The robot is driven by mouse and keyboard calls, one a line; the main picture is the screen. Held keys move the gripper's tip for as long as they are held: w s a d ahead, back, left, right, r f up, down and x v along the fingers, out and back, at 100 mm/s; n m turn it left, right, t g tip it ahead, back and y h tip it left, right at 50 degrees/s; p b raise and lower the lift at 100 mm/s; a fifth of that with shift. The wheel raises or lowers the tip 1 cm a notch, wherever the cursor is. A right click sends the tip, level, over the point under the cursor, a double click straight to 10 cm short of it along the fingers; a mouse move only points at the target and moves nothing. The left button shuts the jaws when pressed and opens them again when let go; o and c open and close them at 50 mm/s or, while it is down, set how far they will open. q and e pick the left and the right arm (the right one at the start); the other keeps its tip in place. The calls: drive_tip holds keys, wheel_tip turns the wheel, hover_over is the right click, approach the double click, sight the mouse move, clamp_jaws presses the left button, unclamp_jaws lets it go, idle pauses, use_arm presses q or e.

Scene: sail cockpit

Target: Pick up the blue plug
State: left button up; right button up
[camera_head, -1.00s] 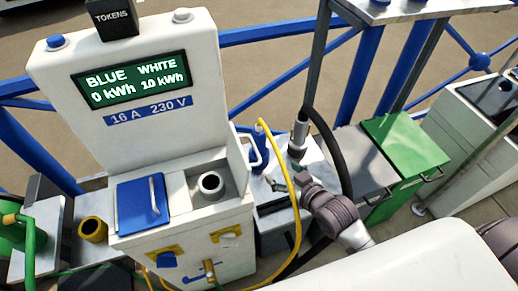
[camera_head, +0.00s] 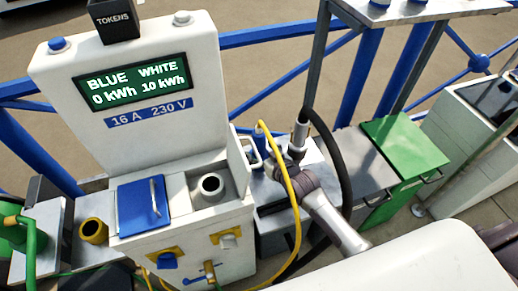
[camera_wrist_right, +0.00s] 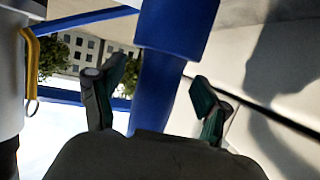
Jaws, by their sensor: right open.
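I cannot make out a blue plug for certain in either view. A yellow cable (camera_head: 292,190) arches up beside the white power pedestal (camera_head: 150,60), its upper end close to the pedestal's right side. My right gripper (camera_head: 274,160) is beside that cable, right of the pedestal, and is partly hidden by it. In the right wrist view its two fingers (camera_wrist_right: 157,86) are spread apart. A large blue upright shape (camera_wrist_right: 172,30) shows beyond and between them; I cannot tell whether it is a post. Nothing shows held. My left gripper is not in view.
A black hose (camera_head: 340,160) curves close to my right arm. A green-topped cabinet (camera_head: 405,145) stands to the right. Blue railings (camera_head: 275,36) run behind.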

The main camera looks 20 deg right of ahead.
sight(259, 127)
drive_tip(key=shift+x, duration=0.8)
drive_tip(key=shift+s, duration=0.1)
clamp_jaws()
drive_tip(key=shift+r, duration=0.15)
drive_tip(key=shift+r, duration=0.1)
wheel_tip(259, 127, up, 10)
drive_tip(key=shift+r+p, duration=0.15)
drive_tip(key=shift+p, duration=0.35)
wheel_tip(259, 127, up, 3)
drive_tip(key=p, duration=0.3)
drive_tip(key=shift+f, duration=0.2)
drive_tip(key=shift+f, duration=0.1)
